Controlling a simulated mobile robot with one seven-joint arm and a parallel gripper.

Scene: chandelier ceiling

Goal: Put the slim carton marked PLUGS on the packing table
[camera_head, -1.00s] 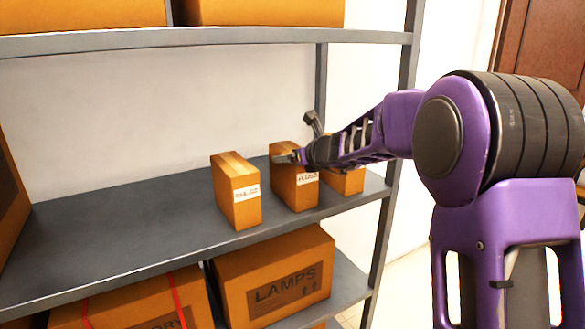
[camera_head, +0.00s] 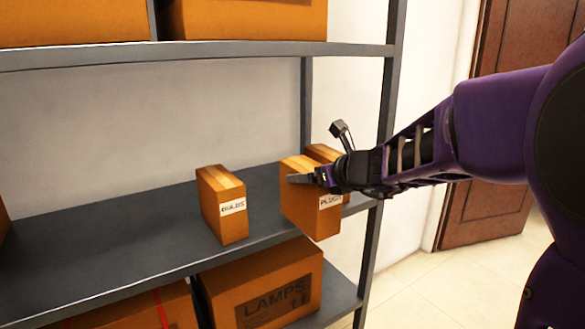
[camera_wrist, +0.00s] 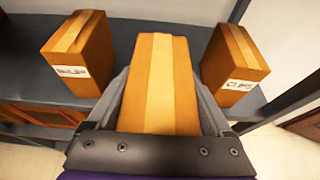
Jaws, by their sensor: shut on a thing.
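The slim carton marked PLUGS (camera_head: 301,211) is an orange-brown box with a tape strip and a white label. My gripper (camera_head: 308,178) is shut on its upper part. The carton is upright and covers the shelf's front edge in the head view; I cannot tell whether its base touches the shelf. In the wrist view the carton (camera_wrist: 160,85) fills the space between the two fingers, with its label hidden. The packing table is not in view.
Another carton (camera_head: 322,152) stands partly hidden behind PLUGS. A LAMPS box (camera_head: 262,290) is below. A shelf post (camera_head: 385,120) rises at right; floor (camera_head: 430,275) is clear beyond it.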

